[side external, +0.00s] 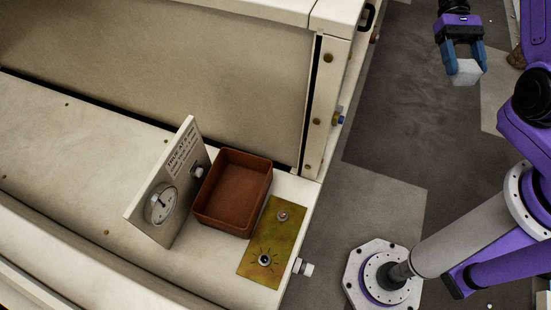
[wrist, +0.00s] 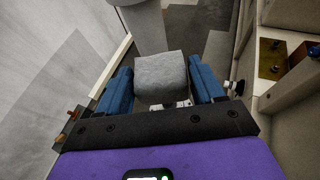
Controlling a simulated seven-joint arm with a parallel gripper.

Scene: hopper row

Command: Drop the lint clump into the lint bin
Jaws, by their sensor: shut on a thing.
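My gripper (side external: 463,61) is at the upper right of the side external view, with its blue fingers shut on a pale grey block-like lint clump (side external: 466,73). In the wrist view the lint clump (wrist: 161,75) sits between the two blue fingers of my gripper (wrist: 163,84). A reddish-brown open bin (side external: 233,192), which looks like the lint bin, stands on the cream machine ledge and appears empty. Its edge also shows at the right of the wrist view (wrist: 300,55). The clump is held well apart from the bin, above the grey floor.
A tilted gauge panel (side external: 169,185) stands left of the bin. A brass plate (side external: 265,243) with knobs lies to its right. The tall cream machine wall (side external: 160,70) rises behind the bin. The floor (side external: 395,130) beneath my gripper looks clear.

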